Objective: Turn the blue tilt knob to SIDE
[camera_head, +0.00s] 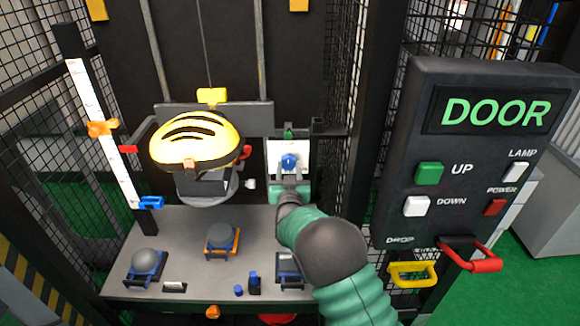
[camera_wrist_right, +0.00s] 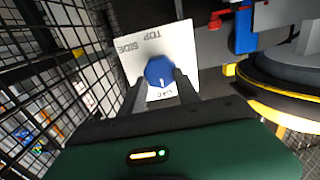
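The blue tilt knob (camera_head: 290,161) is on a white plate (camera_wrist_right: 128,65) behind the bench; in the right wrist view it shows as a round blue knob (camera_wrist_right: 160,71). The labels TOP and SIDE show upside down on the plate, and a third label below the knob is partly hidden. A white mark on the knob points down toward that third label. My right gripper (camera_wrist_right: 161,80) has its two fingers on either side of the knob, very close to it. I cannot tell whether they press on it. My left gripper is not in view.
A yellow helmet (camera_head: 195,138) sits left of the knob. The bench (camera_head: 190,222) holds several small parts. A dark DOOR panel (camera_head: 465,150) with UP and DOWN buttons stands at the right. Black mesh (camera_wrist_right: 85,50) is close beside my right gripper.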

